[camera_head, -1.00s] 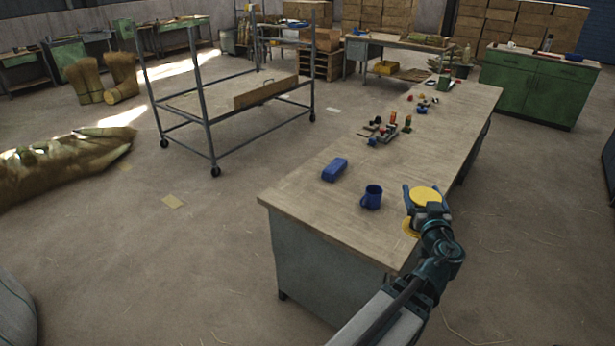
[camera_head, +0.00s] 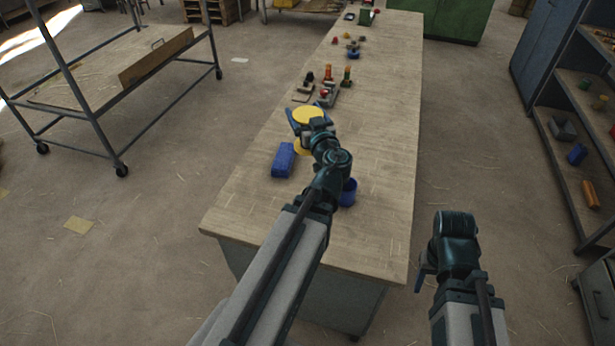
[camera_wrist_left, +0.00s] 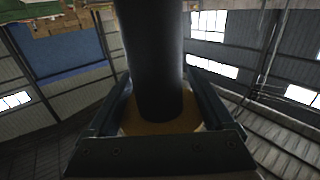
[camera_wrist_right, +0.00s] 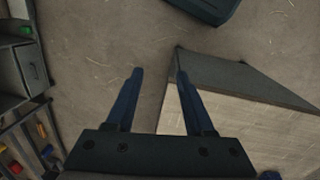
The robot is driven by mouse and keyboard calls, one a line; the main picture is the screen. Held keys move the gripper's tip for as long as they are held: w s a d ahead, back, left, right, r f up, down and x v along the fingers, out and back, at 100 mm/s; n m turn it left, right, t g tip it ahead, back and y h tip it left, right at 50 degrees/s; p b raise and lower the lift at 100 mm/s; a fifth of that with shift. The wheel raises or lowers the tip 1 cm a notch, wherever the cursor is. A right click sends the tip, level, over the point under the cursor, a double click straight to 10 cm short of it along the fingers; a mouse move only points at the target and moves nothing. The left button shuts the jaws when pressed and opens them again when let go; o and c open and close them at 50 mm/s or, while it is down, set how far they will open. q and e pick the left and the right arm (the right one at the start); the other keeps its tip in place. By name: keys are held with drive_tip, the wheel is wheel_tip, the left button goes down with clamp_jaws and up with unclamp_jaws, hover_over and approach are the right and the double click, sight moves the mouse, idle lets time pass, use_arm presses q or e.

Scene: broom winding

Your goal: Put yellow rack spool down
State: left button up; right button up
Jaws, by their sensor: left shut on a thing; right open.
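The yellow spool (camera_head: 307,114) has a yellow disc at its top and another yellow edge (camera_head: 301,148) lower down. My left gripper (camera_head: 305,125) is shut on it between these, over the workbench (camera_head: 375,150), left of its middle. Whether the spool touches the bench top, I cannot tell. In the left wrist view a dark cylinder (camera_wrist_left: 155,60) stands between the fingers, with a yellow disc (camera_wrist_left: 160,127) behind it. My right gripper (camera_wrist_right: 158,90) is open and empty near the bench's right front corner; its fingertips are mostly hidden in the head view.
A blue box (camera_head: 283,160) lies close beside the spool. A blue mug (camera_head: 348,192) stands partly behind my left arm. The bench's right side is clear. Shelves (camera_head: 570,140) stand at the right.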

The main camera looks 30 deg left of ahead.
use_arm(q)
wheel_tip(320, 180, down, 4)
drive_tip(key=b, duration=0.4)
drive_tip(key=shift+d+f, duration=0.15)
drive_tip(key=shift+f, duration=0.05)
use_arm(e)
drive_tip(key=o, duration=0.7)
drive_tip(key=f, duration=0.4)
drive_tip(key=shift+w+a+f, duration=0.1)
drive_tip(key=shift+a+f, duration=0.15)
drive_tip(key=shift+a, duration=0.05)
drive_tip(key=shift+c, duration=0.2)
use_arm(q)
drive_tip(key=s+d+f+n+g+b, duration=0.1)
drive_tip(key=d+f+b, duration=0.1)
drive_tip(key=f+b, duration=0.7)
drive_tip(key=s+d+f+g+y+b, duration=0.1)
drive_tip(key=s+d+f+b, duration=0.1)
drive_tip(key=f+b, duration=0.8)
drive_tip(key=shift+s+d+f+n+y+b, duration=0.15)
drive_tip(key=shift+d+f+n+y+b, duration=0.2)
drive_tip(key=shift+d+b, duration=0.25)
use_arm(e)
wheel_tip(320, 180, down, 20)
drive_tip(key=shift+r, duration=0.15)
